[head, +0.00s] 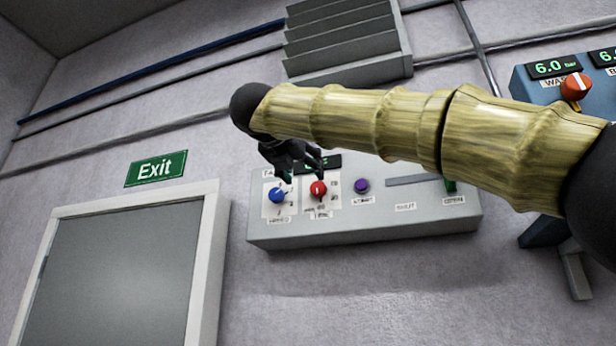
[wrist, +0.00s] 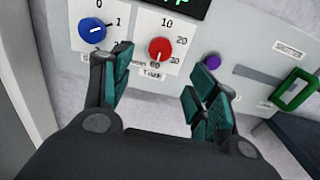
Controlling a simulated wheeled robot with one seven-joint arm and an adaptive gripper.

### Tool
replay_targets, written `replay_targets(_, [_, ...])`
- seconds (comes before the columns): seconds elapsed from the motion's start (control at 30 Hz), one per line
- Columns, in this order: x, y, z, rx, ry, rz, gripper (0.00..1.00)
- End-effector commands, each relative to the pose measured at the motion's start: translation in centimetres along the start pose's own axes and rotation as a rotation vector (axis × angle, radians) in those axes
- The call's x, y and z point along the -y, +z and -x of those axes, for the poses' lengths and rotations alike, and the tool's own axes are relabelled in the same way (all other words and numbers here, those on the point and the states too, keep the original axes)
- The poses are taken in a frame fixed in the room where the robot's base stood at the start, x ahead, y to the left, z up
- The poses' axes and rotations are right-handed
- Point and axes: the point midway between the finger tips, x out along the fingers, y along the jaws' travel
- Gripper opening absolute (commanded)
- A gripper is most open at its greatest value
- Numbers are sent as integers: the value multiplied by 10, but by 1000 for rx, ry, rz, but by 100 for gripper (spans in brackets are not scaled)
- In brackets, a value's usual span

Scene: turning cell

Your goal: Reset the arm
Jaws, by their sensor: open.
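My gripper (wrist: 160,100) is open and empty in the wrist view, its two dark fingers with teal pads spread apart. In the head view my gripper (head: 292,160) hangs at the end of my arm, in front of the upper left part of a grey control panel (head: 420,228). In the wrist view a red knob (wrist: 159,49) shows beyond the gap between the fingers, and a blue knob (wrist: 92,31) lies to the left of the left finger. I see no finger closed on either knob. My arm hides part of the panel's top in the head view.
The panel also bears a purple button (head: 362,186) and a slot with a green handle (wrist: 297,90). A blue box with an orange knob (head: 575,86) and displays is at right. A door (head: 120,285) under an Exit sign (head: 156,169) is at left. Louvres (head: 345,42) are above.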

Motion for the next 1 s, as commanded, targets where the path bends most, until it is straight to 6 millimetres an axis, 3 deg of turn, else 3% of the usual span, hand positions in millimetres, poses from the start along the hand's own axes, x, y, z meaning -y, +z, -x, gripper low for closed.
replay_targets(0.2, [0,0,11,-1,-1,1,59])
replay_targets(0.8, [0,-1,11,0,-1,2,59])
replay_targets(0.93, [-7,-17,-2,4,-9,47,59])
replay_targets(1.0, [-16,-36,-18,9,-17,105,59])
